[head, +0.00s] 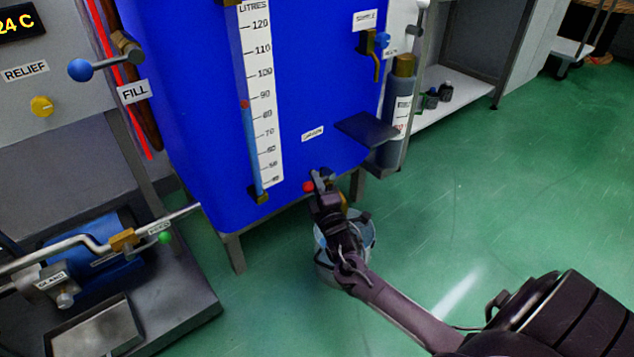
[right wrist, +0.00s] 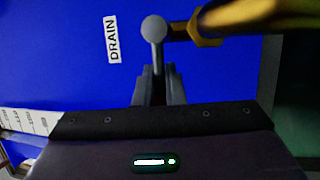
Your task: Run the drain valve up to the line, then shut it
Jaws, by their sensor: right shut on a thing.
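The blue tank (head: 195,120) carries a litre scale (head: 262,90) and a sight tube (head: 251,145). Light blue fills the lower tube up to about a red marker (head: 244,104), a little below 90; any small gap is too fine to tell. My right gripper (head: 322,182) is at the tank's lower front, shut on the drain valve's handle (right wrist: 154,30). In the right wrist view, the grey handle rises from between my jaws (right wrist: 158,88), beside the brass valve body (right wrist: 205,28) and the DRAIN label (right wrist: 112,40). Whether liquid flows is hidden. My left gripper is out of view.
A clear bucket (head: 328,272) stands on the floor below the valve, partly behind my right arm. A dark shelf (head: 366,128) juts from the tank at right. A pump (head: 95,250) and tray sit at lower left. Green floor is open at right.

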